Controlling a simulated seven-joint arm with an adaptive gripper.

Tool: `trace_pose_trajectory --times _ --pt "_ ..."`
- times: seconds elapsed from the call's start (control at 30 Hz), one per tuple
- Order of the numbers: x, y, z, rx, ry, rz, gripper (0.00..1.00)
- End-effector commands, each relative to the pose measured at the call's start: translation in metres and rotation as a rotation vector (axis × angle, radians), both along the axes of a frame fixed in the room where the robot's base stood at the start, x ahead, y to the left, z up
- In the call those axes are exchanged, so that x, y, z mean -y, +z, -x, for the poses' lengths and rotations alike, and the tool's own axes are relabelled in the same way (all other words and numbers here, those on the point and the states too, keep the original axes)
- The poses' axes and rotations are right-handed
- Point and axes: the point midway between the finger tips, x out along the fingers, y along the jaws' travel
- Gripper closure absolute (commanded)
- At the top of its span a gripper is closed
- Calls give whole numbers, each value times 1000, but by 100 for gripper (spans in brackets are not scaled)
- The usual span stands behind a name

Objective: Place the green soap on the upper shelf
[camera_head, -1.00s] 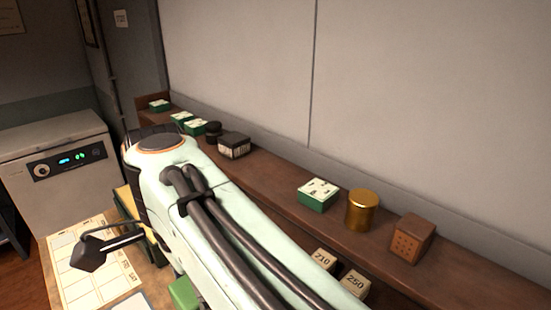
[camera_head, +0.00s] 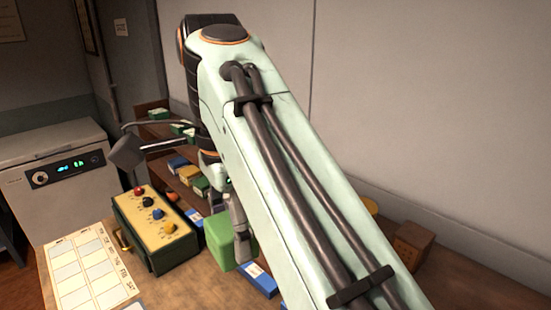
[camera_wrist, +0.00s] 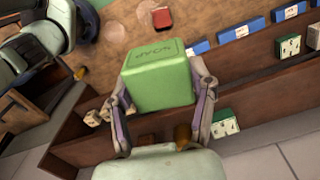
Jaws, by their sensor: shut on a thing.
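The green soap (camera_wrist: 158,80) is a green block with lettering on its top face, held between the two fingers of my gripper (camera_wrist: 160,100) in the wrist view. My gripper is shut on it. In the head view the soap (camera_head: 222,240) shows left of my arm, near the shelf front, partly hidden by the gripper. It appears raised off the table, though its exact height is hard to tell. In the wrist view, shelf boards run below and right of the soap.
A box with coloured knobs (camera_head: 155,225) stands on the table left of the soap. A blue box (camera_head: 258,280) lies close by the soap. Green-and-white boxes (camera_wrist: 224,124) also stand on shelving. A paper chart (camera_head: 85,270) lies at left.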

Motion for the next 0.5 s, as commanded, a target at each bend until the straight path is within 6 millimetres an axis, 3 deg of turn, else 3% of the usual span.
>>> trace_pose_trajectory --times 0.17,0.3,0.5 --pt "54 -1 -23 -4 -189 -1 84" --pt "110 -1 -35 -7 -373 -1 84" --pt "192 -2 -34 -8 -640 -2 84"
